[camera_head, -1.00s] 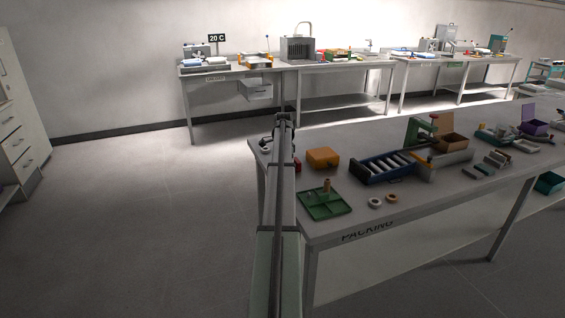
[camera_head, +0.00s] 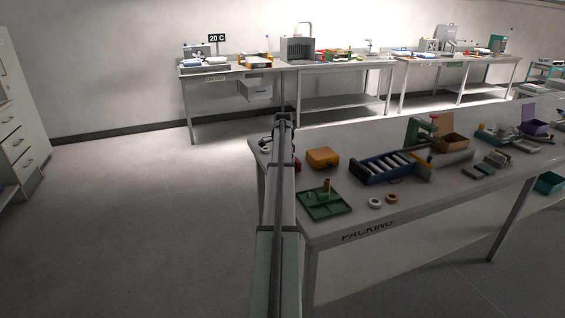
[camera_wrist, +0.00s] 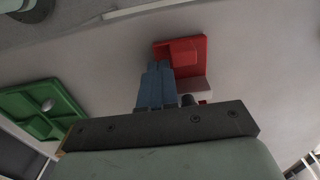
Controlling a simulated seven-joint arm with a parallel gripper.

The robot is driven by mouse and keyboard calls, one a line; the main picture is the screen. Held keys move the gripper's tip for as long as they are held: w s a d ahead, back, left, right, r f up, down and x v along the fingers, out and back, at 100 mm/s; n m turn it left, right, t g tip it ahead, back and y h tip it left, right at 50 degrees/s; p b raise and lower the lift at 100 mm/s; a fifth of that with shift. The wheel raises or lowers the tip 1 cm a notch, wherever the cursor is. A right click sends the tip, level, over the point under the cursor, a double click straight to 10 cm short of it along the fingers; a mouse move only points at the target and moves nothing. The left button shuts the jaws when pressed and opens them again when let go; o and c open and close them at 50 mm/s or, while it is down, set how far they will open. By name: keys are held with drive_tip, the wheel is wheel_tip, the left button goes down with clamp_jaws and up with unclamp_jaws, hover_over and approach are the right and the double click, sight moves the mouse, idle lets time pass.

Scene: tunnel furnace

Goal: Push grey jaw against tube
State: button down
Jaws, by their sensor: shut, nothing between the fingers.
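In the wrist view a red fixture (camera_wrist: 193,56) with a raised red block lies on the pale bench top. A light grey block (camera_wrist: 195,86) shows at its lower edge, perhaps the grey jaw. A short dark round-topped piece (camera_wrist: 187,100) stands in front of it; I cannot tell whether it is the tube. My gripper (camera_wrist: 158,66) is shut and empty, its blue-grey fingers overlapping the fixture's left edge in the picture. I cannot tell whether they touch it. In the head view my arm hides the gripper, and only a small red part (camera_head: 296,163) shows beside it.
A green tray (camera_head: 324,204) with an upright peg stands on the packing bench (camera_head: 330,228), also at left in the wrist view (camera_wrist: 45,108).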

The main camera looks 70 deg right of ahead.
drive_tip(key=shift+w+a+r, duration=0.1)
drive_tip(key=shift+w+a, duration=0.05)
drive_tip(key=shift+a, duration=0.05)
wheel_tip(320, 180, up, 9)
idle(0.8)
drive_tip(key=shift+f, duration=0.2)
